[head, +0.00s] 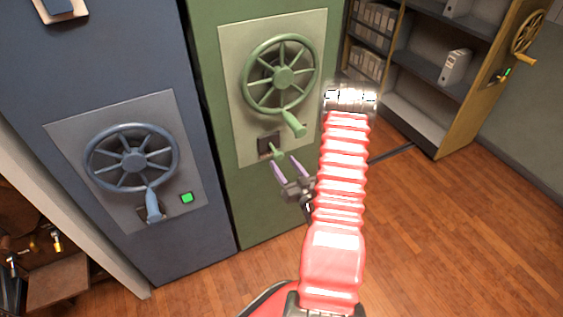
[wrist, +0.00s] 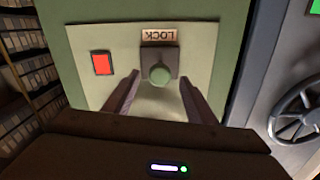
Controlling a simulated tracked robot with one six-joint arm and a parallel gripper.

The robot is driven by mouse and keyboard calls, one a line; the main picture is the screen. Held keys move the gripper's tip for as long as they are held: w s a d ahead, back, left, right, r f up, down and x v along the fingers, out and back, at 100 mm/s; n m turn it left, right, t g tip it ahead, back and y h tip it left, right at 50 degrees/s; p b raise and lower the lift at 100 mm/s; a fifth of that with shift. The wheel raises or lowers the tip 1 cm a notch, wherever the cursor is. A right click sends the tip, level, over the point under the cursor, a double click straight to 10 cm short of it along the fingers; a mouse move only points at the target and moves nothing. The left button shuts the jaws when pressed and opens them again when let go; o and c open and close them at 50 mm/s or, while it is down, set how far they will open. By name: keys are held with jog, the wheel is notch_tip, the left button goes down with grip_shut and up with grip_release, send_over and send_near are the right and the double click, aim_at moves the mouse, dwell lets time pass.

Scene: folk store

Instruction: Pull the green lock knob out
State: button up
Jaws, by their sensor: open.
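The green lock knob (head: 277,154) sticks out of a dark square plate on the front of the green cabinet, below its green handwheel (head: 282,76). In the wrist view the knob (wrist: 160,75) shows end-on as a round green cap under a LOCK label (wrist: 159,36). My gripper (head: 286,165) is open in front of the panel. In the wrist view its two fingers (wrist: 156,92) stand left and right of the knob and a little below it in the picture. I see no contact. The gap in depth is hard to tell.
A red light (wrist: 101,63) is on the panel beside the knob. A blue cabinet with a blue handwheel (head: 132,158) and a green light (head: 187,198) stands at left. Shelving with a yellow handwheel (head: 527,33) is at right. The wooden floor (head: 440,220) at right is clear.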

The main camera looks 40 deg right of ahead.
jog(key=v, duration=1.1)
jog(key=shift+a+f, duration=0.1)
dwell(0.6)
jog(key=s+f+g+y, duration=0.1)
jog(key=s+f+g, duration=0.3)
jog(key=f+g, duration=0.25)
jog(key=s+f+g+y, duration=0.2)
jog(key=s+f+g, duration=0.25)
jog(key=f, duration=0.35)
jog(key=a+r+g, duration=0.3)
jog(key=a+r, duration=0.1)
jog(key=r, duration=0.5)
jog(key=a+r+g, duration=0.3)
jog(key=r, duration=0.6)
jog(key=w+a+r+n+t+y, duration=0.2)
jog(key=a+r+n+t, duration=0.3)
jog(key=a+r, duration=2)
jog(key=shift+a+r, duration=0.2)
jog(key=shift+r, duration=0.5)
